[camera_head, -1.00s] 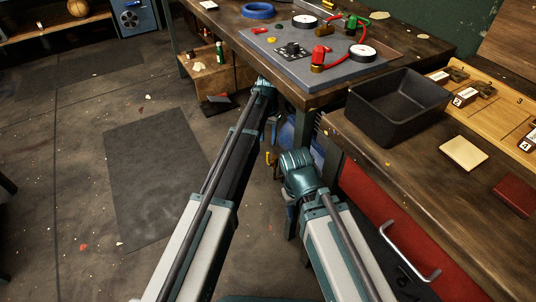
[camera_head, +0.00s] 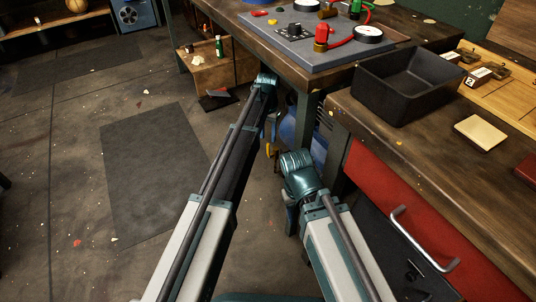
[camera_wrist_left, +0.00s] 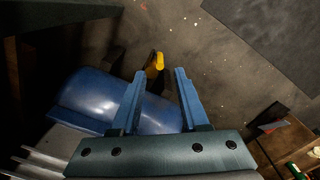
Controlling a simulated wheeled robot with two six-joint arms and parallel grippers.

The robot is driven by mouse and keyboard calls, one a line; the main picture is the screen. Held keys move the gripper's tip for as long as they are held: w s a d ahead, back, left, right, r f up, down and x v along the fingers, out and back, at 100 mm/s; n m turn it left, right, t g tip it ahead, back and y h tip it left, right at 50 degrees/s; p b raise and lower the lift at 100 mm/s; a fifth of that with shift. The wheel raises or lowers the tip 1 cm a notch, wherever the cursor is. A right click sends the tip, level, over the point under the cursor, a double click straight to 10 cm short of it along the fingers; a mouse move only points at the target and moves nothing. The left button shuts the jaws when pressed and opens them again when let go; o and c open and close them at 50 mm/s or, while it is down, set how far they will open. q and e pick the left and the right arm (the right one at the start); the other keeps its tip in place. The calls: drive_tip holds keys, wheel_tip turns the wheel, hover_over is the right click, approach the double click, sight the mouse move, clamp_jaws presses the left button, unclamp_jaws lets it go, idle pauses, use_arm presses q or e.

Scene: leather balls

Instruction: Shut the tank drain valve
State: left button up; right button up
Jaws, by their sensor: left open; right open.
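The blue tank (camera_head: 290,128) is under the workbench, partly hidden by the bench leg and my arms. It also shows in the left wrist view (camera_wrist_left: 98,92) as a rounded blue body. A yellow valve handle (camera_wrist_left: 155,62) shows there, just beyond and between the fingertips; it is small in the head view (camera_head: 269,150). My left gripper (camera_wrist_left: 159,73) is open and empty, with the handle ahead of it and no clear contact. In the head view it is mostly hidden below its wrist (camera_head: 267,112). My right gripper (camera_head: 291,220) hangs lower, mostly hidden by its own arm, away from the handle.
The workbench (camera_head: 340,72) with its leg stands close to my left wrist. A lower bench at right carries a black bin (camera_head: 408,88) and has a red drawer (camera_head: 400,190). A wooden crate (camera_head: 220,68) is on the floor beyond. Floor at left is open.

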sight(268, 153)
use_arm(q)
wheel_tip(268, 153, down, 8)
drive_tip(key=b, duration=0.6)
drive_tip(key=shift+r+b, duration=0.15)
drive_tip(key=shift+b, duration=0.2)
drive_tip(key=shift+c, duration=0.2)
clamp_jaws()
drive_tip(key=shift+s, duration=0.1)
idle(0.6)
